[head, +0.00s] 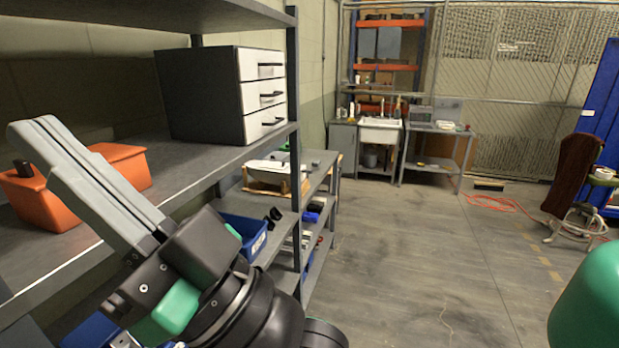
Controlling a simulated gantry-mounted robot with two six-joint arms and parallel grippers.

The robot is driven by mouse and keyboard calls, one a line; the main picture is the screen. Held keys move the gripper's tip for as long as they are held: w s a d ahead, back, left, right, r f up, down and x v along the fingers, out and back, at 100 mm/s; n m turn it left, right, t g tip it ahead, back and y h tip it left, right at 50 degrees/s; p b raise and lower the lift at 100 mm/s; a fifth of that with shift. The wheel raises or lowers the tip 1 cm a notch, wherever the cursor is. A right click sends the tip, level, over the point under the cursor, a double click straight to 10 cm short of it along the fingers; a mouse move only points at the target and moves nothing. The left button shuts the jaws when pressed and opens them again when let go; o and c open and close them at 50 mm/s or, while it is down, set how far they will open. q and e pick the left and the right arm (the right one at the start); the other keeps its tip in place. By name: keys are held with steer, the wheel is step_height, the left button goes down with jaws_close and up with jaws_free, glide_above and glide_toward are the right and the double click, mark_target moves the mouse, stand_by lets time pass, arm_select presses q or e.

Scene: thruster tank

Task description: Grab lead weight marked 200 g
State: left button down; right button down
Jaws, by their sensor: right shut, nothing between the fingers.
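My right gripper (35,130) reaches up and left across the shelf unit in the head view, its long grey fingers shut together with nothing between them. Its fingertips are in front of the shelf, near an orange bin (120,163) that they partly cover. I cannot make out any lead weight marked 200 g. Small items on the bench behind the shelf are too small to identify. My left gripper is not in view.
A grey shelf (215,160) holds a drawer cabinet (265,97) with white fronts. A blue bin (245,232) sits lower down. A sink (380,132) and side table stand at the back. The floor (430,250) in the middle is mostly clear.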

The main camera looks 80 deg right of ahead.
stand_by(0.4)
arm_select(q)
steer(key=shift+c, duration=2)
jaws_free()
